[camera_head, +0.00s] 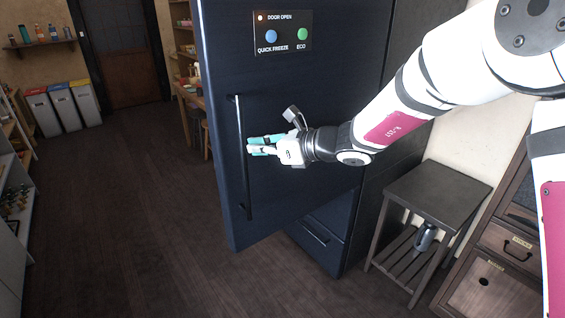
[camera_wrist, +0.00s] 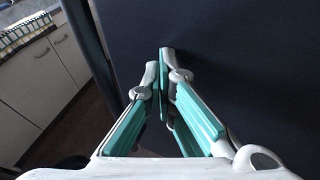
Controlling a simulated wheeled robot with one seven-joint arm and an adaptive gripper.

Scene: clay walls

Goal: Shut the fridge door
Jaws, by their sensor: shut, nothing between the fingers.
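The dark blue fridge door (camera_head: 290,95) stands ajar in the head view, swung out from the fridge body (camera_head: 385,190). A long vertical bar handle (camera_head: 243,150) runs down the left part of its front. A panel (camera_head: 283,33) near the top reads DOOR OPEN, with a lit orange light. My gripper (camera_head: 250,146) is shut and empty, in front of the door just right of the handle. In the wrist view, my fingertips (camera_wrist: 164,62) meet in front of the dark door surface (camera_wrist: 240,60). I cannot tell whether they touch it.
A dark side table (camera_head: 440,195) with a bottle on its lower shelf stands right of the fridge. A drawer cabinet (camera_head: 500,240) is at the far right. Bins (camera_head: 62,105) and shelves line the left. The wooden floor (camera_head: 130,190) left of the door is clear.

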